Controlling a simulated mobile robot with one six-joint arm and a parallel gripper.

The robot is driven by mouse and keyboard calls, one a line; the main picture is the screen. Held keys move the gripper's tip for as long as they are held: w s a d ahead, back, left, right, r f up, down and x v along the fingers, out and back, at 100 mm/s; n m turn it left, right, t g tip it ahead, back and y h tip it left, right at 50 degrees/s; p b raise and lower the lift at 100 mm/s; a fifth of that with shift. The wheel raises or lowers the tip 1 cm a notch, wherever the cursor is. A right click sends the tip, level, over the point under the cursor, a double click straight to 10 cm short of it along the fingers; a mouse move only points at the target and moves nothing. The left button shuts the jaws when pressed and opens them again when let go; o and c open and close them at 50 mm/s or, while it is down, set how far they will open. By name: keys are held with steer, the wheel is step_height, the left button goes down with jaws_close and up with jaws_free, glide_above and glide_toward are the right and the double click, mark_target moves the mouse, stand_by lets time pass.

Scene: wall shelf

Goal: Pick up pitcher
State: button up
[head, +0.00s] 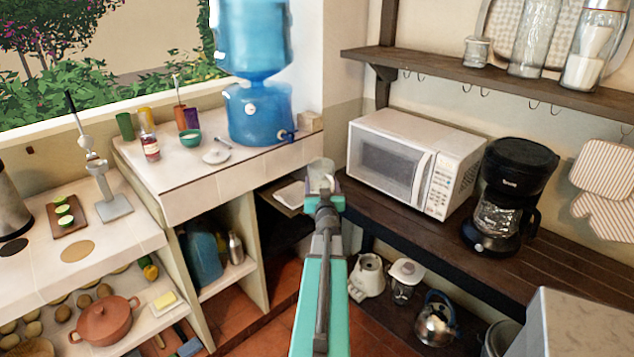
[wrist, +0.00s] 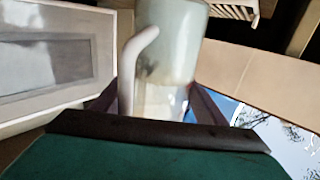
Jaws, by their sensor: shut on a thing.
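The pitcher (wrist: 182,45) is pale and translucent, with a white curved handle (wrist: 128,65). It fills the upper middle of the wrist view, between the dark fingers of my gripper (wrist: 158,105). My gripper is shut on it. In the head view, the pitcher (head: 321,174) shows small and glassy just beyond my gripper (head: 325,198), in front of the gap between the tiled counter and the dark wooden bench. Its lower part is hidden behind my wrist.
A white microwave (head: 386,160) and a black coffee maker (head: 512,190) stand on the dark bench (head: 430,240) at right. The tiled counter (head: 180,172) at left holds a blue water dispenser (head: 258,110) and several cups. A wall shelf (head: 450,75) with jars is above.

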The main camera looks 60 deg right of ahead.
steer(key=shift+s+a+r, duration=0.1)
steer(key=shift+s+a, duration=0.15)
steer(key=shift+s, duration=0.4)
steer(key=shift+s, duration=0.1)
steer(key=shift+a, duration=0.1)
stand_by(0.5)
